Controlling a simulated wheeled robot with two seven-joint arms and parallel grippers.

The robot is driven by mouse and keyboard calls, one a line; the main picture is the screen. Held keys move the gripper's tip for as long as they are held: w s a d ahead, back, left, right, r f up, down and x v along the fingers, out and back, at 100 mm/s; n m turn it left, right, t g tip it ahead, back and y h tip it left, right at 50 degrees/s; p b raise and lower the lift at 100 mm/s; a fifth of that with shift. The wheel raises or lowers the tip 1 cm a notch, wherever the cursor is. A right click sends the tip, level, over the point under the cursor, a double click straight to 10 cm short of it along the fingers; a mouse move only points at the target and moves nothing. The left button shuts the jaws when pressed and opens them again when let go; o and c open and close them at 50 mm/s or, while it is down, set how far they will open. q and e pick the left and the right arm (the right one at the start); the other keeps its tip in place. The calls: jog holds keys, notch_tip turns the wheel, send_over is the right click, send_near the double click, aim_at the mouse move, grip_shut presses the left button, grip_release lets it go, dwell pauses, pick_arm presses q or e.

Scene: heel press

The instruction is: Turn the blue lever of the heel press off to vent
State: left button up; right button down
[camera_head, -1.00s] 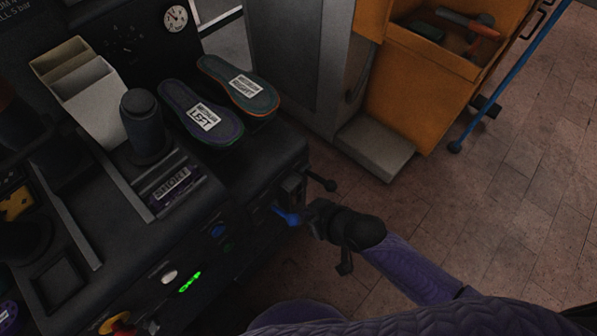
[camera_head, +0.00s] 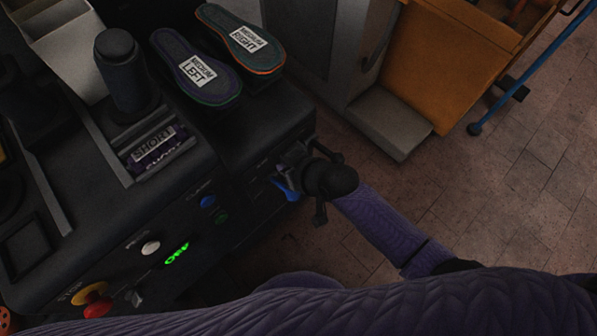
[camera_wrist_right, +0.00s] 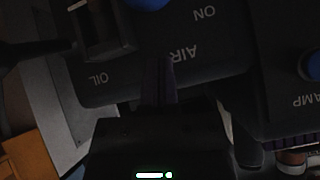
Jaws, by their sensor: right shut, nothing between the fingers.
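The heel press is the dark machine filling the left of the head view, and its blue lever (camera_head: 287,191) sticks out low on the panel's right end. A blue part, which may be this lever, is cut off at the top edge of the right wrist view (camera_wrist_right: 148,3), near the labels AIR and ON. My right gripper (camera_head: 284,176) is shut and empty, right at the lever, with its fingers pointing at the panel. I cannot tell whether it touches the lever. The gripper body hides part of the panel there. My left gripper is out of view.
Two insoles (camera_head: 196,68) lie on top. An orange cart (camera_head: 450,65) stands at the back right.

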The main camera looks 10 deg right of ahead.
aim_at(283, 187)
jog(key=f+b, duration=0.1)
jog(key=f, duration=0.1)
jog(key=s+f, duration=0.1)
jog(key=f, duration=0.1)
jog(key=shift+b, duration=0.4)
jog(key=shift+s+f, duration=0.15)
jog(key=shift+f, duration=0.05)
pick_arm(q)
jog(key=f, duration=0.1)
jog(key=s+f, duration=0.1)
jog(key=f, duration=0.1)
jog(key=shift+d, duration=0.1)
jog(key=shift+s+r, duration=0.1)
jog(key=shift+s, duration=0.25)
